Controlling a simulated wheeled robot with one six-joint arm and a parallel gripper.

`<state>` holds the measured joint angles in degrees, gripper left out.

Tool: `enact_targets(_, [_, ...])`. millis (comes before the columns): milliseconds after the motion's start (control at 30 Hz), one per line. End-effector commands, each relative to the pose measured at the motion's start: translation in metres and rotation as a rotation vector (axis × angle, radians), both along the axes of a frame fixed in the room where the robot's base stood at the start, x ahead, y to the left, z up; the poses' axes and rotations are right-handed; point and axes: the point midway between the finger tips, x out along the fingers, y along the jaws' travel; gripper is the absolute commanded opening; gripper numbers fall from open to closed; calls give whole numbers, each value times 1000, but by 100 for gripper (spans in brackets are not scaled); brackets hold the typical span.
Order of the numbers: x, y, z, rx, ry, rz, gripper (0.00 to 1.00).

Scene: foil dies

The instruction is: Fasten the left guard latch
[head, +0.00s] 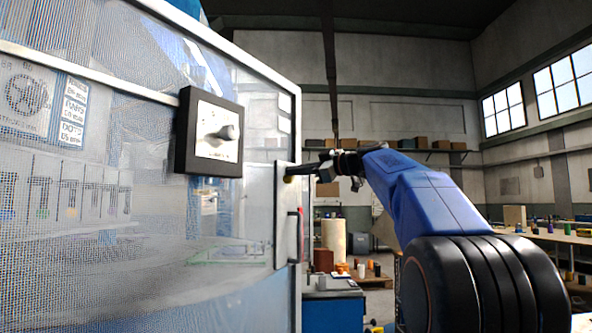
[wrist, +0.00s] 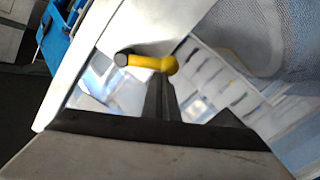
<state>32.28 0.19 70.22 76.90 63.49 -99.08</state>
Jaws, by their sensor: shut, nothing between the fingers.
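The mesh guard (head: 235,130) with its pale frame fills the left of the head view. A light latch plate (head: 284,225) stands at its right edge. A small yellow lever (head: 288,179) shows at the plate's upper part. In the wrist view the yellow lever (wrist: 148,62) lies nearly level, with a dark end at left and a round yellow end at right. My gripper (head: 298,169) reaches in from the right, beside the lever. In the wrist view my gripper (wrist: 160,82) is shut and empty, its tips just below the lever; I cannot tell whether they touch it.
A dark pull handle (head: 297,236) is below my gripper. A blue cabinet (head: 333,310) and workbenches (head: 560,238) stand behind. Open air lies right of the guard.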

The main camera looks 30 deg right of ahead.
Motion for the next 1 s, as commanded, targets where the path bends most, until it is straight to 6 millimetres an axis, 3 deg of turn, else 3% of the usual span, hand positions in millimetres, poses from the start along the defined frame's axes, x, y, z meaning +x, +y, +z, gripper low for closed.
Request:
enact_targets(600, [8,-14,-32,-445,-255,0,0])
enact_targets(1000, [16,-28,-46,-438,-252,-1,0])
